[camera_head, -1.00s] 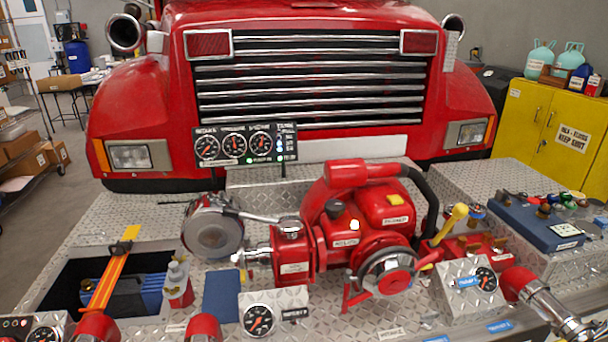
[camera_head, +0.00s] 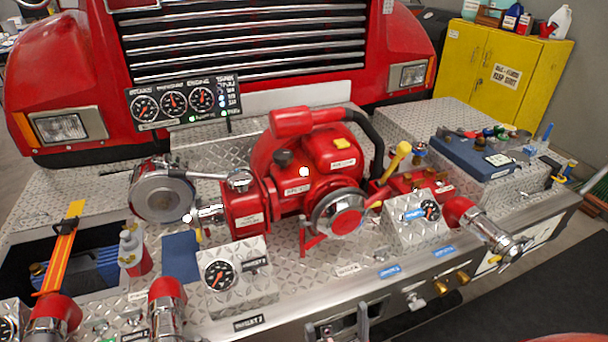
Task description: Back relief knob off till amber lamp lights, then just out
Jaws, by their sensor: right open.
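The red pump (camera_head: 320,185) sits on the diamond-plate bumper. The gauge panel (camera_head: 185,103) behind has three dials and a column of small lamps (camera_head: 222,101). Green lights show along its lower edge; I make out no amber light. A grey two-pronged part at the bottom edge looks like my right gripper (camera_head: 337,325), open and empty, well below the pump. My left gripper is not seen.
A yellow-handled lever (camera_head: 399,155) and a steel-rimmed cap (camera_head: 340,214) project from the pump. Gauge boxes (camera_head: 236,276) and red-and-chrome outlets (camera_head: 485,228) stand along the front. A blue case (camera_head: 475,157) lies at the right. An open bin (camera_head: 20,275) is at the left.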

